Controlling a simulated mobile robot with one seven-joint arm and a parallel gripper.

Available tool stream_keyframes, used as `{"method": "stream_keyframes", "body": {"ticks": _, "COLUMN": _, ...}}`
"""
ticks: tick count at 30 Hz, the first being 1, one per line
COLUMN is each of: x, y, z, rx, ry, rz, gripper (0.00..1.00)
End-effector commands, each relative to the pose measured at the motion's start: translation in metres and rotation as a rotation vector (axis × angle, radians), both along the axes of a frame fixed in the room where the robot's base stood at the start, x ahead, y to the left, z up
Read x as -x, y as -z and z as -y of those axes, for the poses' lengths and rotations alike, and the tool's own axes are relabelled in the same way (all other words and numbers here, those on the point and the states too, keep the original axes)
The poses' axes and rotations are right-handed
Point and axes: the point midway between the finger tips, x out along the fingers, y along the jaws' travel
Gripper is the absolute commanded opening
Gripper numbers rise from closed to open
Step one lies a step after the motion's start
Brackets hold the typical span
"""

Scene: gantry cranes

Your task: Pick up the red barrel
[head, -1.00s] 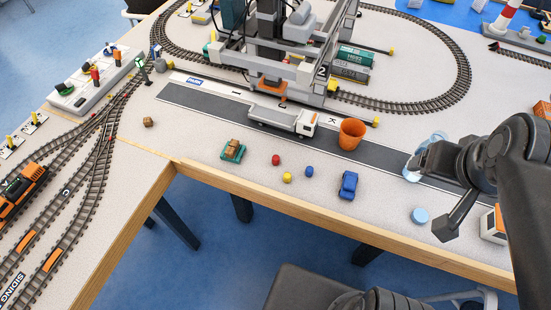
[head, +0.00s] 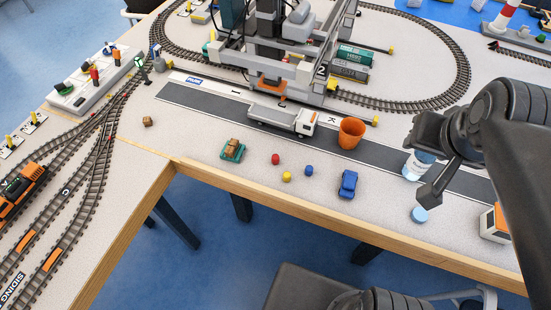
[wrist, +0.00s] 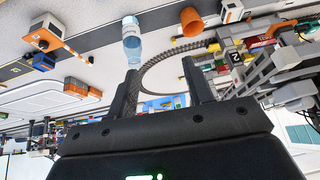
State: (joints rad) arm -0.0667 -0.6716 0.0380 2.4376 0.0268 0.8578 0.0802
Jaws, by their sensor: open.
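The red barrel (head: 276,159) is a very small red piece on the light tabletop, in front of the grey road strip. It has a yellow piece (head: 287,176) and a blue piece (head: 309,170) close to its right. I cannot make it out in the wrist view.
The bottle (head: 413,172) is close to my gripper. A green pallet (head: 232,150) is left of the barrel. The wooden table edge (head: 270,203) runs in front.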

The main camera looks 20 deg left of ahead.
Motion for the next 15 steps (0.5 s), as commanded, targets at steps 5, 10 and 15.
{"method": "stream_keyframes", "body": {"ticks": 5, "x": -0.048, "y": -0.021, "z": -0.088, "rx": -0.103, "ry": -0.064, "rz": 0.022, "gripper": 0.47}}
{"method": "stream_keyframes", "body": {"ticks": 10, "x": -0.072, "y": -0.033, "z": -0.191, "rx": -0.234, "ry": -0.121, "rz": 0.012, "gripper": 0.47}}
{"method": "stream_keyframes", "body": {"ticks": 15, "x": -0.075, "y": -0.028, "z": -0.289, "rx": -0.354, "ry": -0.158, "rz": -0.051, "gripper": 0.47}}
